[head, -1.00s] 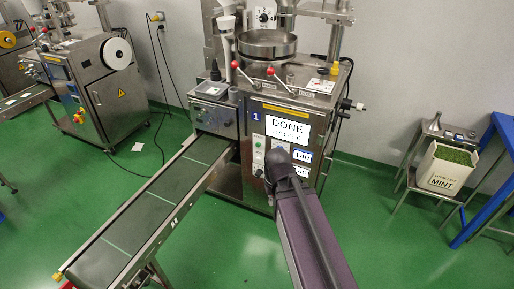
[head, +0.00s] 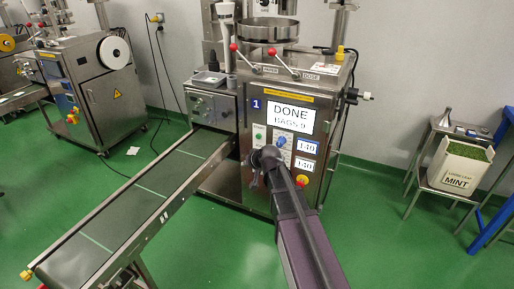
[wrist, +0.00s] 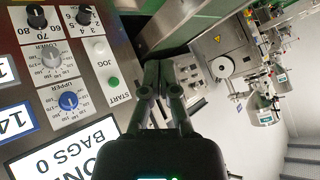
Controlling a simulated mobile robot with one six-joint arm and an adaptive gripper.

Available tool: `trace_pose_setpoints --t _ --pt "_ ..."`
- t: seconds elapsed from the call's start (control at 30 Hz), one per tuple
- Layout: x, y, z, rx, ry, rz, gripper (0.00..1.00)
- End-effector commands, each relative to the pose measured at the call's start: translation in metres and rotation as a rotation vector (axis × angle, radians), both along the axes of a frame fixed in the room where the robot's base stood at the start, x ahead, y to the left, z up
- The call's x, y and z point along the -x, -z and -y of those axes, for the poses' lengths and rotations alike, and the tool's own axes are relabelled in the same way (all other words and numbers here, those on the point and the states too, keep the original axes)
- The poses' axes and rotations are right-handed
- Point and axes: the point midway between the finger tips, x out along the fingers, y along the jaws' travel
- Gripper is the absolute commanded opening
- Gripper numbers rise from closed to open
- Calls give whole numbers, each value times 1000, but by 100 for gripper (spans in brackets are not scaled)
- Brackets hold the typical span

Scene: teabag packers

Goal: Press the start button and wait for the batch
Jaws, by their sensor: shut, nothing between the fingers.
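Packing machine 1 has a front panel with a screen (head: 290,119) reading DONE, with BAGS 0 below. The green start button (head: 258,136) is on the panel left of the dials. In the wrist view the green start button (wrist: 113,82) is labelled START, beside the white JOG button (wrist: 100,47). My gripper (head: 256,170) is in front of the panel, just below the start button in the head view. In the wrist view my gripper (wrist: 158,72) is shut and empty, its tips to the right of the button and apart from it in the picture.
A conveyor (head: 150,200) runs from the machine to the front left. A red and yellow stop knob (head: 302,181) is low on the panel. A stool with a MINT box (head: 458,180) stands at the right. Green floor (head: 370,225) is clear between.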

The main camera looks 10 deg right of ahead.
Motion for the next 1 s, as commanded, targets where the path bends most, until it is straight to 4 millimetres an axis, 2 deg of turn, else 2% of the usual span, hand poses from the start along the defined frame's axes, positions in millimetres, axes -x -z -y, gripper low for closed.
trace_pose_setpoints --t 0.03,0.27,0.6,0.8,1.0 --pt "-15 15 -1 -19 13 34 0" --pt "-66 31 0 -109 88 197 0" --pt "-130 51 15 -227 232 414 0" --pt "-152 57 25 -273 303 495 0" --pt "-159 57 30 -290 333 526 0"
